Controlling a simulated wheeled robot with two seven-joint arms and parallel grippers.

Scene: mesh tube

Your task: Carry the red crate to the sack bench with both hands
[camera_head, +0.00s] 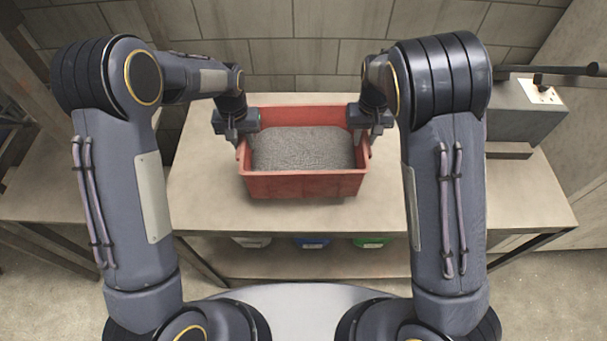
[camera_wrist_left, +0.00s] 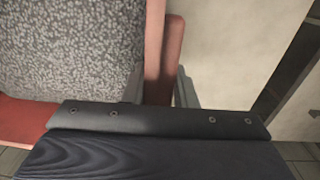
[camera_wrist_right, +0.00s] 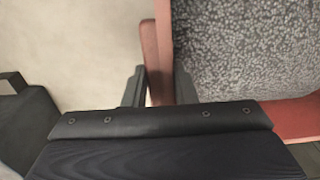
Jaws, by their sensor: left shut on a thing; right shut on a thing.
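The red crate (camera_head: 304,185) is filled with grey granular material (camera_head: 303,148) and stands on, or just over, the bench top (camera_head: 205,180); I cannot tell whether it touches. My left gripper (camera_head: 241,140) is shut on the crate's left wall. In the left wrist view that wall (camera_wrist_left: 157,50) runs between the fingers (camera_wrist_left: 160,92). My right gripper (camera_head: 364,137) is shut on the right wall. In the right wrist view the wall (camera_wrist_right: 160,60) passes between the fingers (camera_wrist_right: 158,88). The crate looks level. No sack shows in any view.
A grey machine with a bar (camera_head: 525,110) stands at the bench's right end. Below the bench top, a white bin (camera_head: 252,241), a blue bin (camera_head: 312,241) and a green bin (camera_head: 370,241) sit on a lower shelf. A block wall (camera_head: 310,60) closes the back. The bench top is bare beside the crate.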

